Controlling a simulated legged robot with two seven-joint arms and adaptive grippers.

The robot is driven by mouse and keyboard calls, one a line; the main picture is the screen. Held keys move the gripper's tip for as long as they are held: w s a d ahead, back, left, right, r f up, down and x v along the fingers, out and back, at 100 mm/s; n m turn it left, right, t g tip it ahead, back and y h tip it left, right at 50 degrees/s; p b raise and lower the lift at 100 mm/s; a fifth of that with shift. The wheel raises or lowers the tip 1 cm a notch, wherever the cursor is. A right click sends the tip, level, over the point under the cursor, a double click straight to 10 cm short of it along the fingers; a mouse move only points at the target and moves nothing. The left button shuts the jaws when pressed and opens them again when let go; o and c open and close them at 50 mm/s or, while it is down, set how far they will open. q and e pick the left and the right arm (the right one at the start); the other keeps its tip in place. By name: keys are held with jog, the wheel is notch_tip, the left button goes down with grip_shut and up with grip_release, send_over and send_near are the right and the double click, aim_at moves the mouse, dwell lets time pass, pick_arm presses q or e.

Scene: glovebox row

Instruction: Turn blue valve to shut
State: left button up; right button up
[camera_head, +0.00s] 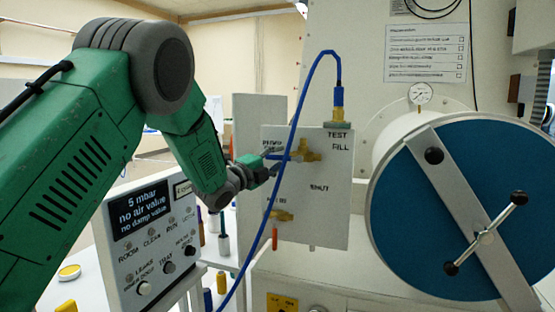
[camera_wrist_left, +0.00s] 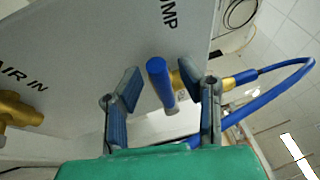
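The blue valve has a blue lever (camera_head: 275,156) on a brass body (camera_head: 305,152), mounted on the grey valve panel (camera_head: 335,205). The lever lies roughly level and points left towards the PUMP label. The SHUT label is below and to the right of the valve. In the left wrist view the blue lever (camera_wrist_left: 161,88) lies between the fingers of my left gripper (camera_wrist_left: 157,88). The fingers are apart, with a visible gap on the left finger's side; contact on the right side cannot be told. In the head view my left gripper (camera_head: 262,169) is at the lever. My right gripper is not in view.
A blue hose (camera_head: 297,115) loops from the top fitting past the valve. A second brass valve (camera_head: 281,215) with a red lever (camera_head: 275,238) is below. A round blue door (camera_head: 420,225) is at right. A control box (camera_head: 150,225) with a display stands under my left arm.

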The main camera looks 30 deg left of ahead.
pick_arm(q)
jog(key=shift+c, duration=0.3)
grip_shut()
jog(key=shift+f, duration=0.1)
jog(key=shift+f+n+b, duration=0.25)
jog(key=shift+n+b, duration=0.15)
jog(key=shift+b, duration=0.15)
jog(key=shift+w+d+f+n+t+y+b, duration=0.2)
jog(key=shift+d+f+n+y+b, duration=1.35)
jog(key=shift+n, duration=2.6)
jog(key=shift+w+d+f+n+y+b, duration=0.4)
jog(key=shift+n+y+b, duration=2.15)
jog(key=shift+n, duration=1.55)
jog(key=shift+w+d+f+n+t+y+b, duration=0.15)
jog(key=shift+d+f+n+y+b, duration=1.45)
jog(key=shift+n, duration=2.55)
jog(key=shift+a+r+y, duration=0.45)
jog(key=shift+r+y, duration=0.1)
jog(key=shift+y, duration=0.05)
